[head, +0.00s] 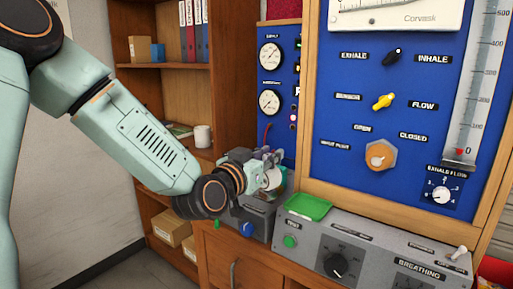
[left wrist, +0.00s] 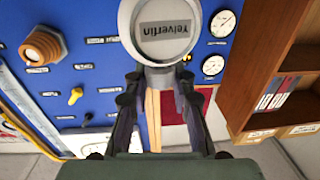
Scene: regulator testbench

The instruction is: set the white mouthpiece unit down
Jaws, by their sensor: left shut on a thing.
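The white mouthpiece unit (left wrist: 163,32) is a round white piece with a grey label face, held between the fingertips of my left gripper (left wrist: 158,78) in the left wrist view. In the head view my left gripper (head: 268,166) is shut on the unit (head: 273,180), which is partly hidden by the fingers. The gripper holds it in front of the blue panel's left frame post, to the left of and higher in the picture than a green tray (head: 308,207). My right gripper is not in view.
The green tray lies on a grey control box (head: 375,258) with knobs and a green button. A blue panel (head: 345,70) with an orange port (head: 380,155) rises behind it. A wooden shelf (head: 170,95) with binders and a white mug (head: 202,136) stands at the left.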

